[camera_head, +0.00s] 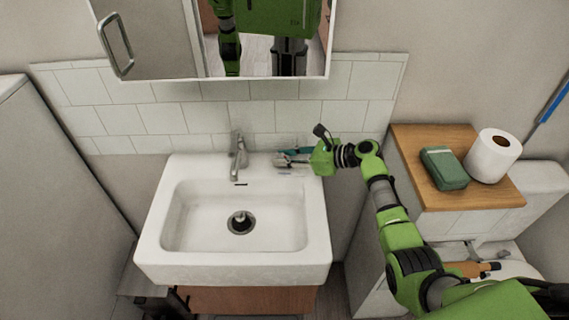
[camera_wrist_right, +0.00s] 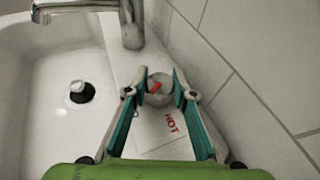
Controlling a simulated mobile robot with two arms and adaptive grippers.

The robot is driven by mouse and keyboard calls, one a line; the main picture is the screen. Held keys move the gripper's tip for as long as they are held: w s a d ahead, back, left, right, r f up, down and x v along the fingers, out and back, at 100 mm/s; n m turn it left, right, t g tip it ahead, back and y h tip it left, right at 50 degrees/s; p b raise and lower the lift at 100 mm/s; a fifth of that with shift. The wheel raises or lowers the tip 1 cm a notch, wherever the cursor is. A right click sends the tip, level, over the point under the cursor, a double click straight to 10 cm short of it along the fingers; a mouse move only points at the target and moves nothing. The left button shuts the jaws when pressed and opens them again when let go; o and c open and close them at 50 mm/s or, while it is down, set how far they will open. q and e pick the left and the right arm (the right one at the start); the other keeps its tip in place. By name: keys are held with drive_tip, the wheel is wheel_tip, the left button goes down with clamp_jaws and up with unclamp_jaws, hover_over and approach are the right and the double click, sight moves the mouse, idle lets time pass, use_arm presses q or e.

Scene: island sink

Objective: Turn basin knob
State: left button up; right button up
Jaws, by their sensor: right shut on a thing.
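The basin knob (camera_wrist_right: 158,92) is a small round grey knob with a red mark on top, on the sink's back ledge beside the faucet. The word "HOT" is printed on the ledge close to it. My right gripper (camera_wrist_right: 158,96) is shut on the knob, with one teal-padded finger on each side. In the head view my right gripper (camera_head: 280,160) reaches in from the right to the ledge, and the knob is hard to make out there. The faucet (camera_head: 238,152) stands left of the gripper and also shows in the wrist view (camera_wrist_right: 130,22). My left gripper is not in view.
The white sink (camera_head: 320,250) has an empty bowl with a dark drain (camera_head: 240,222). A mirror cabinet (camera_head: 165,50) hangs above the tiled backsplash. At right, a wooden top (camera_head: 435,195) bears a green box (camera_head: 444,168) and a paper roll (camera_head: 492,156).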

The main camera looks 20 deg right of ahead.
sight(289, 157)
drive_tip(key=shift+n+g+y+b, duration=1)
drive_tip(key=shift+n+g+b, duration=0.4)
drive_tip(key=shift+b, duration=0.2)
drive_tip(key=o, duration=1.1)
drive_tip(key=shift+a, duration=0.1)
drive_tip(key=v, duration=0.7)
drive_tip(key=shift+d+r, duration=0.1)
drive_tip(key=shift+d, duration=0.15)
drive_tip(key=shift+r, duration=0.1)
